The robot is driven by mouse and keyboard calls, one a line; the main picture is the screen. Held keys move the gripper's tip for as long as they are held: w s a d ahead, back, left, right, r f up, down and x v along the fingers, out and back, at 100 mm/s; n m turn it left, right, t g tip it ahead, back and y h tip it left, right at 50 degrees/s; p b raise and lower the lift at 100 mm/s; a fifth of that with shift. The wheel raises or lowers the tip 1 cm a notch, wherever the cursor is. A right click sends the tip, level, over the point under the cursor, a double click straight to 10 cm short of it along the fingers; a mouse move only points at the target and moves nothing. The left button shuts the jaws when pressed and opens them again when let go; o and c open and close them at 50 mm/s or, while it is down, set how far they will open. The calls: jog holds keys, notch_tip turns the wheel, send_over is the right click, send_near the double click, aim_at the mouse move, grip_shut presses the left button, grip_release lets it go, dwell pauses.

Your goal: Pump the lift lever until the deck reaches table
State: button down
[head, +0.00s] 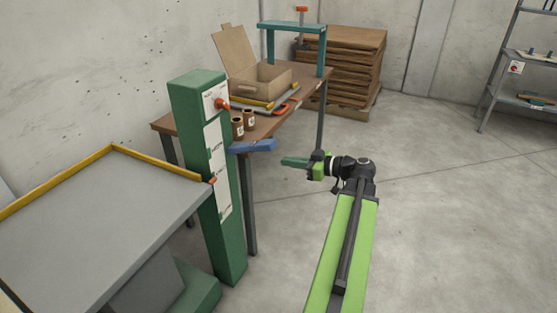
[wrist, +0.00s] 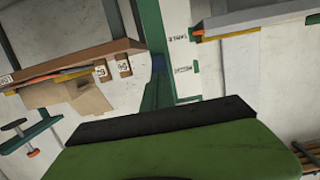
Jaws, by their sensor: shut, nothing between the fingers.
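The green lift column (head: 207,165) stands left of centre with a white scale strip and labels. The grey deck (head: 100,225) with a yellow rim lies left of the column. An orange pointer (head: 212,181) is at its corner, beside the scale, and also in the wrist view (wrist: 197,33). My gripper (head: 284,161) is shut and empty, just right of the lever's end and apart from it. It fills the lower wrist view.
A red knob (head: 222,104) sits high on the column. Stacked boards (head: 345,65) stand behind. The floor at right is clear.

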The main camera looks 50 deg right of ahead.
jog(key=f+v, duration=0.1)
jog(key=v, duration=0.5)
jog(key=shift+s, duration=0.25)
jog(key=shift+d, duration=0.1)
dwell(1.6)
